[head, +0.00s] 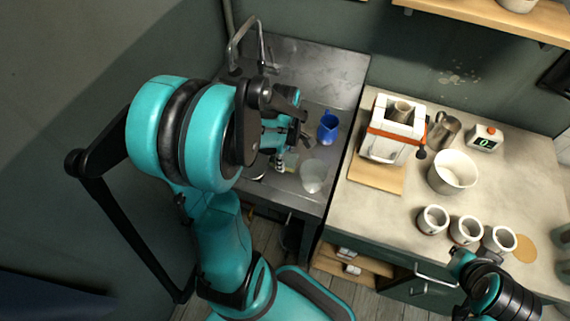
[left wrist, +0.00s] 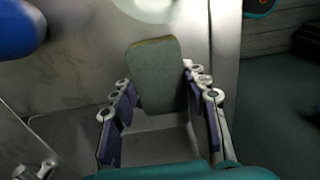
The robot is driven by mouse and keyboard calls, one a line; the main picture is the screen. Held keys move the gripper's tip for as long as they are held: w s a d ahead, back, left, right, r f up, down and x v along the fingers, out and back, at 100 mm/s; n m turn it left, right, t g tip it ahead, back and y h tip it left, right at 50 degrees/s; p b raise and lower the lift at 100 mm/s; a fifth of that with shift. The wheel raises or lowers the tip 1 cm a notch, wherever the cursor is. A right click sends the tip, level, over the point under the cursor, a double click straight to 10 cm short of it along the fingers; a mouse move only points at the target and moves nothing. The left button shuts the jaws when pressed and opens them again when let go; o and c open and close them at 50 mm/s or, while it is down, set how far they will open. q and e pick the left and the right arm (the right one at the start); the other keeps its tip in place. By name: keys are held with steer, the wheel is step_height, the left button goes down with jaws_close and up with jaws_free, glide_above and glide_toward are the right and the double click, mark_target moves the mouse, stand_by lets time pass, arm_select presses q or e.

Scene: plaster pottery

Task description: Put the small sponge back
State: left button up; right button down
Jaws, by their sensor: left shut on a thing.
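The small sponge (left wrist: 157,75), a grey-green block with a yellowish edge, stands between the two fingers of my left gripper (left wrist: 163,108) in the left wrist view. The gripper is shut on it. In the head view my left gripper (head: 283,160) hangs over the metal sink unit, and the sponge (head: 291,159) shows there as a small pale green patch, partly hidden by the fingers. In the left wrist view the sponge's lower end is above a grey metal surface; I cannot tell whether it touches. My right arm enters at bottom right, without its fingers showing.
A blue jug (head: 328,128) and a whitish translucent cup (head: 312,177) stand on the metal sink unit (head: 325,75) close to my left gripper. A faucet (head: 245,42) rises behind. The counter at right holds an orange-and-white machine (head: 390,132), a white bucket (head: 452,173) and several mugs.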

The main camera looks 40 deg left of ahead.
arm_select(q)
step_height(320, 180, down, 4)
steer(key=shift+r+b, duration=0.25)
steer(key=shift+b, duration=0.4)
steer(key=shift+f, duration=0.1)
steer(key=o, duration=1.1)
